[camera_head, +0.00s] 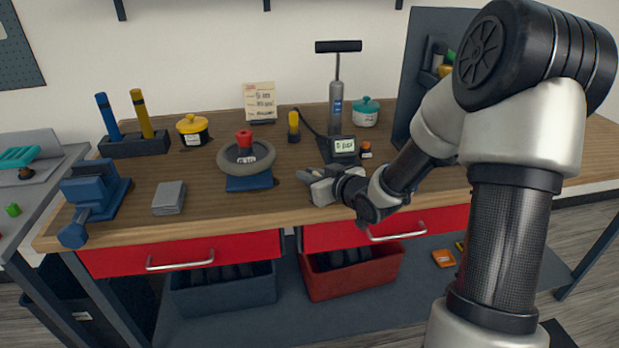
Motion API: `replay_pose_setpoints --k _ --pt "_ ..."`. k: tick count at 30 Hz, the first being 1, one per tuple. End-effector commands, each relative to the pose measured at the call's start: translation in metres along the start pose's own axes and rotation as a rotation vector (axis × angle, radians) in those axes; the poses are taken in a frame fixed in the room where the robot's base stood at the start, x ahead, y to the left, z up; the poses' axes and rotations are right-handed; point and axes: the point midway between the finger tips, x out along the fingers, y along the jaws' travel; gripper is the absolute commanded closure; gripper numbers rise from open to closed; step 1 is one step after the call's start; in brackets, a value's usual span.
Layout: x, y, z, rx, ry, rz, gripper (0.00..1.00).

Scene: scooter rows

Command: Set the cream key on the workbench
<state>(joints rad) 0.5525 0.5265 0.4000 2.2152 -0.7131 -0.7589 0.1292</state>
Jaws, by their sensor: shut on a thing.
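My gripper (306,175) is low over the front part of the wooden workbench (215,207), right of the blue pad with the grey ring. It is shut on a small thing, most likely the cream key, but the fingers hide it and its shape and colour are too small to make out. I cannot tell whether the fingertips touch the bench top. No other cream key shows on the bench.
A blue vise (90,190) and grey block (169,198) are left. The front strip between block and gripper is clear.

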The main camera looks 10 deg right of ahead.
Motion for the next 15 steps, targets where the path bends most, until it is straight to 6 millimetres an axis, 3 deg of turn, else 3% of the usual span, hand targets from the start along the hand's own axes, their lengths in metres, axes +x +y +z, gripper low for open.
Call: replay_pose_setpoints --k 6,7,10,15 --pt "0.0011 0.0002 0.003 0.0 0.0 0.0 1.0" --pt "0.001 0.0002 0.0027 0.0 0.0 0.0 0.85" --pt "0.0006 0.0002 0.0017 -0.001 0.0 0.0 0.68" --pt "0.0006 0.0003 0.0017 -0.001 0.0 0.0 0.68"
